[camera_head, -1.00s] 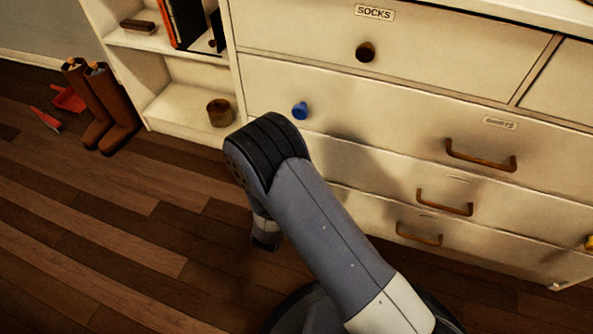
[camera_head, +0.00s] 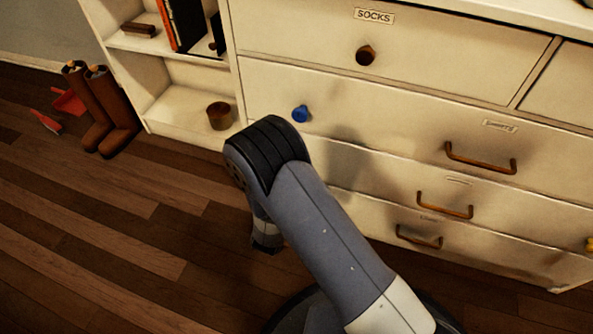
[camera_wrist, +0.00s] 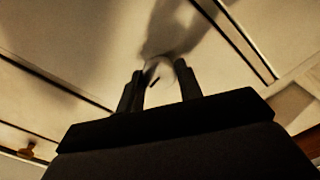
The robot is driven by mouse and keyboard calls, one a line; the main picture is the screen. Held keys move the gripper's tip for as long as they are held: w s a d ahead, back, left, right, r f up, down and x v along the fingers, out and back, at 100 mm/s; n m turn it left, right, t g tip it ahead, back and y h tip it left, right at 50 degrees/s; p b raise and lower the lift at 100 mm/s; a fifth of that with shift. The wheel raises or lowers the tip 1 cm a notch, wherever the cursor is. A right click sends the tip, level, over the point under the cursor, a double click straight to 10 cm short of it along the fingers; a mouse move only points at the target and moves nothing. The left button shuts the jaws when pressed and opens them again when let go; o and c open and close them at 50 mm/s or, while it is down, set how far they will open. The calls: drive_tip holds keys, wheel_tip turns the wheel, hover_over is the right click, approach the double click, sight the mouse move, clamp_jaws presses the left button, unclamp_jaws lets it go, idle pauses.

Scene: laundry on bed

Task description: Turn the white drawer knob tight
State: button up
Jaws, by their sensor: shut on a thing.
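The white drawer knob (camera_wrist: 159,73) shows in the wrist view as a pale, rounded shape with a small dark mark, against the cream drawer front. My gripper (camera_wrist: 161,76) is shut on it, with one dark finger on each side. The fingers hide its sides, and I cannot tell how tightly it sits against the drawer. In the head view my arm covers the gripper and this knob. The cream dresser (camera_head: 300,72) fills the right of that view.
A blue knob (camera_head: 300,113), a brown knob (camera_head: 365,56) and brown bar handles (camera_head: 480,160) stick out from the drawers. A shelf unit (camera_head: 165,103) adjoins the dresser on the left. Brown boots (camera_head: 112,115) stand on the floor.

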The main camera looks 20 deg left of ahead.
idle(0.3)
drive_tip(key=o, duration=0.9)
drive_tip(key=shift+o, duration=0.2)
drive_tip(key=s+p, duration=0.3)
drive_tip(key=s, duration=0.7)
drive_tip(key=shift+s+a, duration=0.4)
drive_tip(key=shift+w, duration=0.1)
drive_tip(key=w+b, duration=0.3)
drive_tip(key=w, duration=0.7)
drive_tip(key=shift+w+d, duration=0.3)
drive_tip(key=shift+d, duration=0.1)
